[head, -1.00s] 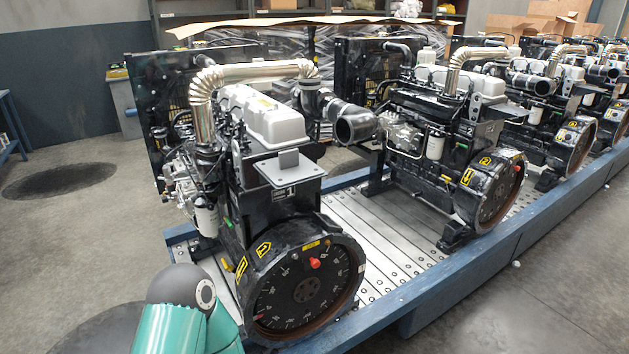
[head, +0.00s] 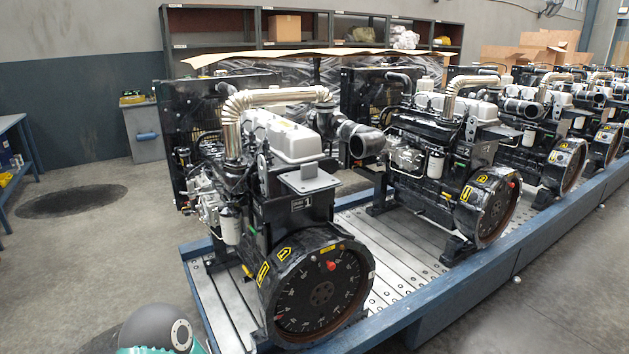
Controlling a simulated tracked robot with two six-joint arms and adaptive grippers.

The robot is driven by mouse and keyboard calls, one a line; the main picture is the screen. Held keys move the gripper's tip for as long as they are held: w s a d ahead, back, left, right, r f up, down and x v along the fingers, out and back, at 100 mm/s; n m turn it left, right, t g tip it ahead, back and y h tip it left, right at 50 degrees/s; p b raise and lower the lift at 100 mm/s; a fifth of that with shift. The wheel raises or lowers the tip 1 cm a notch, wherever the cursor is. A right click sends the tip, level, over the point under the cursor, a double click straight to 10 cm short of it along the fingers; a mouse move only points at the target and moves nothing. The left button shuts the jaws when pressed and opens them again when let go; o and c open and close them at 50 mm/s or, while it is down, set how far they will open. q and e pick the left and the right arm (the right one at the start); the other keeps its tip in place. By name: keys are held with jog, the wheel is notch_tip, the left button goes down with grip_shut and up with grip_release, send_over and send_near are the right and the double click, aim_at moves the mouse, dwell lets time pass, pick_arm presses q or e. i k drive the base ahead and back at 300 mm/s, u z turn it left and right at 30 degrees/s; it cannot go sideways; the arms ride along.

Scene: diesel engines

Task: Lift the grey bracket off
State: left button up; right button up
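The grey bracket (head: 310,178) is a flat plate with a short upright tab. It sits on top of the rear of the nearest engine (head: 270,200), above a label with the number 1 and above the round black flywheel housing (head: 322,290). Nothing is touching the bracket from above. Neither gripper is in view. A rounded dark grey and green part of my own arm shows at the bottom edge, left of the engine and well below the bracket.
Several more engines (head: 440,150) stand in a row to the right on a blue-edged platform (head: 470,300). A black elbow hose (head: 360,140) juts out behind the bracket. A blue bench (head: 18,150) stands at far left. The floor (head: 120,250) left of the platform is open.

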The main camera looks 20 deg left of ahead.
aim_at(309, 176)
jog(key=u, duration=0.2)
jog(key=i, duration=0.9)
jog(key=z, duration=0.2)
